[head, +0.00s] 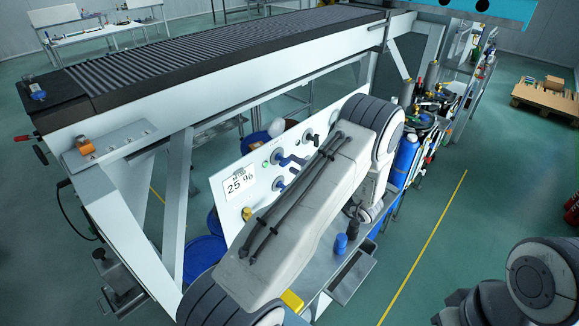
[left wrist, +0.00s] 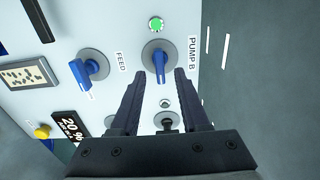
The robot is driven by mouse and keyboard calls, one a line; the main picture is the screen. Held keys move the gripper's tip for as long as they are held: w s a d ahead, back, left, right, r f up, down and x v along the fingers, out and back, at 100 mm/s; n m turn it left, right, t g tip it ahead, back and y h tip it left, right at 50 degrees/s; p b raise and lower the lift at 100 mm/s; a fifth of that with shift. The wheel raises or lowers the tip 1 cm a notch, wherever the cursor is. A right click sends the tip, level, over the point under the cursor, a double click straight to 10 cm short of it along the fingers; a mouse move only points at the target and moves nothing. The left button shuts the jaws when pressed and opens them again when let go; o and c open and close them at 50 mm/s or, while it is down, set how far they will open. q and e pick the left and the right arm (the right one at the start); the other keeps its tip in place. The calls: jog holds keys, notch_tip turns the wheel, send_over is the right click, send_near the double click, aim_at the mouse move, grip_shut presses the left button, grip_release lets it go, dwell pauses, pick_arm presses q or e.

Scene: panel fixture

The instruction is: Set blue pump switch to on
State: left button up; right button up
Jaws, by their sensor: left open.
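In the left wrist view a blue switch handle (left wrist: 160,66) sits on a round grey plate beside the label PUMP B (left wrist: 192,55). The handle points down the picture, towards the gripper. My left gripper (left wrist: 157,73) is open, its dark fingertips on either side of the handle in the picture. I cannot tell whether they touch it. A green lamp (left wrist: 155,24) is lit above the switch. In the head view the white panel (head: 232,205) is partly hidden by my left arm. My right gripper is out of view.
A second blue handle (left wrist: 82,71) labelled FEED is left of the pump switch. A yellow knob (left wrist: 41,131) and a black percent display (left wrist: 72,128) are lower left. A metal toggle (left wrist: 167,120) lies between the fingers. A roller conveyor (head: 200,50) runs behind the panel.

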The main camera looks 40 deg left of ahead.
pick_arm(q)
jog(key=d+b, duration=0.2)
jog(key=d, duration=0.4)
jog(key=shift+s+d, duration=0.25)
jog(key=shift+d, duration=0.05)
